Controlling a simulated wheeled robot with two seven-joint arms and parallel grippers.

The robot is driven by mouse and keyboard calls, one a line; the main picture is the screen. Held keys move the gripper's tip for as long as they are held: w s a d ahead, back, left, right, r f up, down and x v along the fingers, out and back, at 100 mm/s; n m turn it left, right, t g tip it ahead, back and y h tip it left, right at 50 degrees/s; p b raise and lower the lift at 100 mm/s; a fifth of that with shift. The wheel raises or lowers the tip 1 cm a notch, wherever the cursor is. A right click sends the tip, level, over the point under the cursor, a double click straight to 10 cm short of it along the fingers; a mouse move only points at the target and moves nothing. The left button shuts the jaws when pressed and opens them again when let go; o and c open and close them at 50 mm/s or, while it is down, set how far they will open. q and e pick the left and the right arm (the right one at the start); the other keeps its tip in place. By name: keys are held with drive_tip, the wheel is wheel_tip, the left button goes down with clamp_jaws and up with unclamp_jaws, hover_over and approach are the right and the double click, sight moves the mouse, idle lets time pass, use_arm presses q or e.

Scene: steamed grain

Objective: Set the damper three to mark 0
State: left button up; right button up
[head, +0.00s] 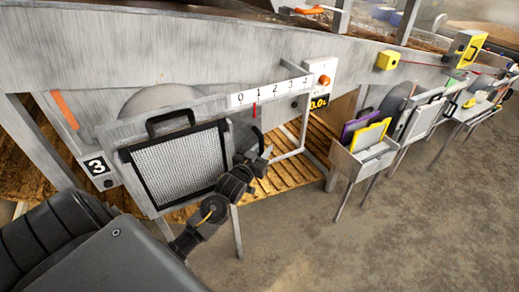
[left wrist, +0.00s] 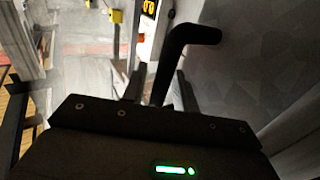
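Damper three is the station marked with a "3" plate (head: 97,166). Its white scale (head: 272,89) reads 0 to 4, and a red pointer (head: 254,110) hangs just below it, close to the 1. My left gripper (head: 258,150) is below the pointer, beside the damper's dark handle. In the left wrist view, the black bent handle (left wrist: 168,75) rises between the two fingers of my left gripper (left wrist: 155,92). The fingers stand apart with a visible gap; I cannot tell whether either touches the handle. My right gripper is not in view.
A mesh panel (head: 178,165) with a black handle stands left of the gripper. An orange button (head: 324,80) and yellow digits (head: 318,103) are right of the scale. A bin (head: 362,158) with purple and yellow boards stands farther right. The floor (head: 300,235) in front is clear.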

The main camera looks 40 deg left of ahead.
use_arm(q)
drive_tip(key=shift+o, duration=0.2)
drive_tip(key=shift+s+a+r, duration=0.1)
drive_tip(key=shift+s+a, duration=0.05)
drive_tip(key=shift+s, duration=0.1)
drive_tip(key=shift+s+f, duration=0.2)
drive_tip(key=shift+s, duration=0.1)
drive_tip(key=s+d+b, duration=0.1)
drive_tip(key=s+b, duration=0.2)
drive_tip(key=s, duration=0.7)
drive_tip(key=shift+d+r, duration=0.2)
drive_tip(key=shift+f, duration=0.1)
